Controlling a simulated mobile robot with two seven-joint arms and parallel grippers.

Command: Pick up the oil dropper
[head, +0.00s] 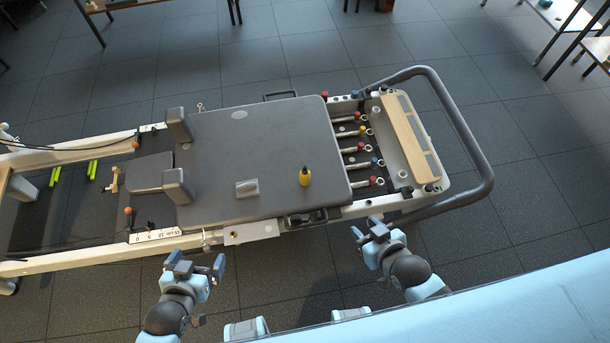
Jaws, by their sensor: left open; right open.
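The oil dropper looks like a small yellow bottle (305,178) with a dark tip. It stands upright on the right part of the grey padded carriage (230,150) of the reformer. My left gripper (197,262) is open and empty, in front of the reformer's near rail, to the left of and nearer than the bottle. My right gripper (372,240) is open and empty, near the reformer's near edge, to the right of and nearer than the bottle. Neither gripper touches the bottle.
A small grey block (247,188) lies on the carriage left of the bottle. Two shoulder rests (178,187) rise at the carriage's left end. Springs with coloured knobs (356,150) and a wooden footboard (408,135) are to the right. A curved grey bar (462,125) surrounds the right end.

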